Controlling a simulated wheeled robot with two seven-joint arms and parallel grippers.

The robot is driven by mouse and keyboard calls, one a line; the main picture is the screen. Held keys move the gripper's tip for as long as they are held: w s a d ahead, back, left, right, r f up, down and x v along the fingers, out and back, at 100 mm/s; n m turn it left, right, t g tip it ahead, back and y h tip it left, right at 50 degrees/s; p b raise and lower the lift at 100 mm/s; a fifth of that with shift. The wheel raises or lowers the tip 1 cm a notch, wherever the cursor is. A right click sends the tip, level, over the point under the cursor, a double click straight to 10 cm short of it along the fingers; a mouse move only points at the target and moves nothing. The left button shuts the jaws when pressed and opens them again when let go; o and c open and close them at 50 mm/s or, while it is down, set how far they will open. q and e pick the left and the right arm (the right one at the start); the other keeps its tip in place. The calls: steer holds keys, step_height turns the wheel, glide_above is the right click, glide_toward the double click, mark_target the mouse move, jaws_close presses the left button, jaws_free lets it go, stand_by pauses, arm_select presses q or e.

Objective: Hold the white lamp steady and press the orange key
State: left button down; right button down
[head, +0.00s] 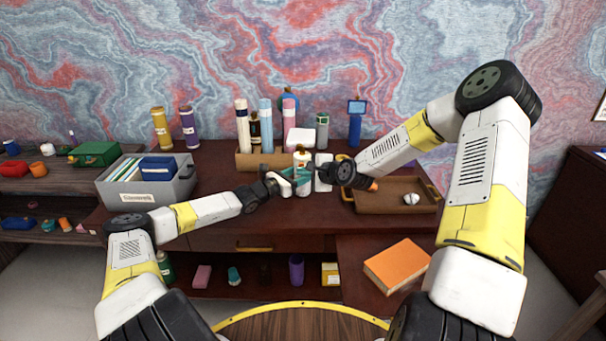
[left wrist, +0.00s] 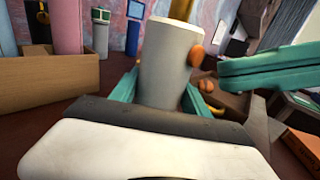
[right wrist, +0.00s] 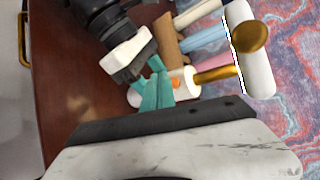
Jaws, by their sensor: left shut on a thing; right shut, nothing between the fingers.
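The white lamp (head: 302,158) stands upright on the desk, with a pale cylindrical body (left wrist: 168,60), a gold stem and a white head. My left gripper (head: 290,180) is shut around the lamp's body, its teal fingers on either side in the left wrist view. The orange key (left wrist: 196,55) sticks out from the side of the body and also shows in the right wrist view (right wrist: 175,83). My right gripper (left wrist: 225,72) is shut and empty, its teal fingertips close beside the key. A small gap seems to show; contact is unclear.
A wooden holder (head: 250,160) with several tall tubes stands behind the lamp. A brown tray (head: 395,207) lies to the right, under my right arm. A grey bin (head: 178,188) stands left, and an orange book (head: 397,265) lies at the front right.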

steer(key=shift+s+a, duration=0.2)
steer(key=shift+s, duration=2.7)
arm_select(q)
steer(key=shift+c, duration=2.2)
jaws_free()
